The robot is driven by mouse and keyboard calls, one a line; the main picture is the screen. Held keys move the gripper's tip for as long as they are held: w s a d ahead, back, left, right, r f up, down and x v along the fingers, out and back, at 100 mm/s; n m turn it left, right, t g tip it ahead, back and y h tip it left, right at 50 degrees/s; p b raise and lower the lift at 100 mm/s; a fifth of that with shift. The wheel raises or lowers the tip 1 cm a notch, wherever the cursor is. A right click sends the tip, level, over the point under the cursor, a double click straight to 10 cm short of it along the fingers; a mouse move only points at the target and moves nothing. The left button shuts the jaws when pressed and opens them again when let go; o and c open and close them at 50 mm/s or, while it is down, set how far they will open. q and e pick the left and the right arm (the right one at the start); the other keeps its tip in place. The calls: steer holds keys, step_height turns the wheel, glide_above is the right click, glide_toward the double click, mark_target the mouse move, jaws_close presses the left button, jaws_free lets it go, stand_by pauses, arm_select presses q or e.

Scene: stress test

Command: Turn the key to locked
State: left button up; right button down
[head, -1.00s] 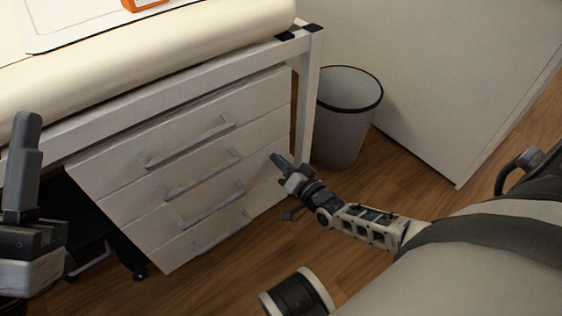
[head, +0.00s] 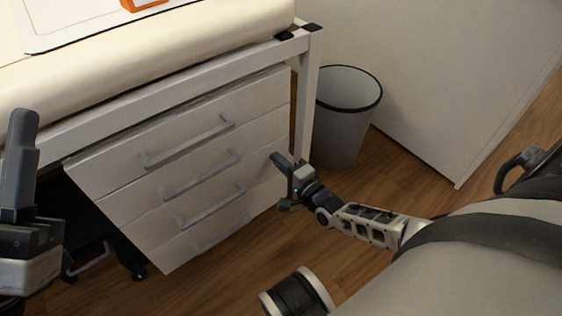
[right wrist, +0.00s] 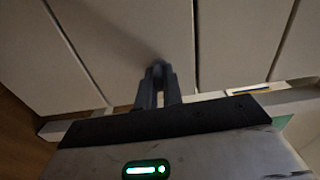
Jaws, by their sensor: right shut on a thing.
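The white drawer unit (head: 185,170) stands under the bed-like table, its fronts facing me. My right gripper (head: 277,158) has its fingertips at the right side of an upper drawer front. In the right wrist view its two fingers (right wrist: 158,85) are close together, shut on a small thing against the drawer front. The key is hidden between the fingertips, so its angle does not show. My left gripper (head: 22,150) is at the left edge of the head view, away from the drawers; its finger gap cannot be made out.
A grey bin (head: 343,120) stands on the wooden floor right of the table leg (head: 307,100), close behind my right gripper. Grey bar handles (head: 186,142) stick out from the drawers. A white panel (head: 450,80) stands at the right. The floor before the drawers is clear.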

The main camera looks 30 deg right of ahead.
steer(key=shift+m, duration=0.3)
steer(key=c, duration=1.5)
jaws_free()
steer(key=shift+c, duration=0.2)
